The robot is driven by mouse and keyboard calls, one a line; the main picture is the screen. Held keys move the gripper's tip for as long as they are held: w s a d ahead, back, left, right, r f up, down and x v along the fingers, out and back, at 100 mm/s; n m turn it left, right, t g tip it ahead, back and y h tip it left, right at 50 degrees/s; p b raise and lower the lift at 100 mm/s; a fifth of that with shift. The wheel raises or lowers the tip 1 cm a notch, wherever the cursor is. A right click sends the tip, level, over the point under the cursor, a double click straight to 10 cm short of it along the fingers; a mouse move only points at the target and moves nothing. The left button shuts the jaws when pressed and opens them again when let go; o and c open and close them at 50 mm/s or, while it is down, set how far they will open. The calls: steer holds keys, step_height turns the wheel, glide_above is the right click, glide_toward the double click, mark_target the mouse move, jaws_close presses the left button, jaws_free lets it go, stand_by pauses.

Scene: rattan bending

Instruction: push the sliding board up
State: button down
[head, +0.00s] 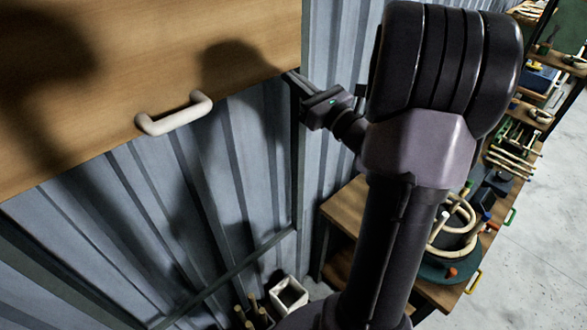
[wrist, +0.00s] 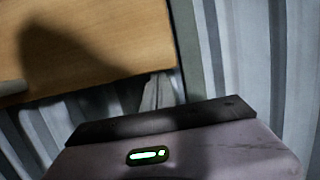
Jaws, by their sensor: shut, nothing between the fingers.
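The sliding board (head: 110,70) is a wide wooden panel at the upper left of the head view, in front of a corrugated metal wall. A pale curved handle (head: 174,114) sits along its lower edge. My gripper (head: 291,76) is shut and empty by the board's lower right corner. I cannot tell whether its tips touch the board. In the wrist view the board (wrist: 125,40) fills the upper left, and the narrow tips of my gripper (wrist: 152,88) point at its lower right corner.
A dark upright frame post (head: 297,160) and a lower rail (head: 225,275) border the space below the board. A white square container (head: 289,293) stands at the bottom. A wooden workbench (head: 345,203) with rattan coils is at the right, with open floor (head: 545,240) beyond.

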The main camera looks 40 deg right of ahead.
step_height(320, 180, up, 24)
steer(key=p, duration=1.5)
steer(key=shift+r, duration=0.25)
steer(key=shift+d+f, duration=0.1)
step_height(320, 180, down, 5)
steer(key=b, duration=0.4)
steer(key=b+v, duration=0.3)
steer(key=v, duration=0.7)
